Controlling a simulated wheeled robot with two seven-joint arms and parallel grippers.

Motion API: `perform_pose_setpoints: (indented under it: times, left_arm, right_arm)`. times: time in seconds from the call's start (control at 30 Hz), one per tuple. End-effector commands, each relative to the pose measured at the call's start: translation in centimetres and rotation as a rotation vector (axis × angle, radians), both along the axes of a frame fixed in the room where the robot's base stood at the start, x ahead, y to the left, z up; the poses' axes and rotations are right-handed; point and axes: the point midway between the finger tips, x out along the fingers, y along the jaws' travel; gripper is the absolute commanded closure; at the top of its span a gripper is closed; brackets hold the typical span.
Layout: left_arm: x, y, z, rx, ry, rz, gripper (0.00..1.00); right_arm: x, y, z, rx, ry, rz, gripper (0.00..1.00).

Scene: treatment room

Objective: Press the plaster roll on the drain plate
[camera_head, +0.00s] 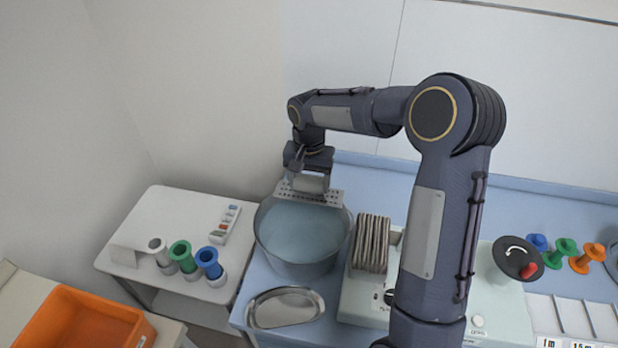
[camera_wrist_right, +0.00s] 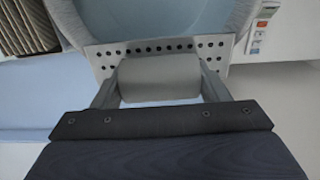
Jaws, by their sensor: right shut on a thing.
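The plaster roll, a pale grey cylinder, lies sideways between the fingers of my right gripper (camera_wrist_right: 160,85) in the right wrist view (camera_wrist_right: 160,76). The gripper is shut on it from both ends. The drain plate (camera_head: 333,197), a metal strip with holes, lies over the back rim of the water basin (camera_head: 277,258). It also shows in the right wrist view (camera_wrist_right: 100,56), right at the roll. The roll is at the plate; I cannot tell whether it presses on it. In the head view the right gripper (camera_head: 310,184) points down there. My left gripper is out of view.
A stack of grey-brown slabs (camera_head: 371,243) stands right of the basin, and a kidney dish (camera_head: 285,307) lies in front. Coloured tubes (camera_head: 181,255) stand on the left side table (camera_head: 165,215). An orange crate (camera_head: 75,325) is at lower left.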

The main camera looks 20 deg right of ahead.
Motion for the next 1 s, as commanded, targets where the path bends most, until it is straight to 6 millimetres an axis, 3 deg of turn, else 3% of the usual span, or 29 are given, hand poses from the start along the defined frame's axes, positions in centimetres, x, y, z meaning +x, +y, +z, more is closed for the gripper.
perform_pose_setpoints:
  times: [1.0]
  left_arm:
    - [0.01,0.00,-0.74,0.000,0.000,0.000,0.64]
  right_arm:
    - [-0.01,0.00,-0.92,0.000,0.000,0.000,0.57]
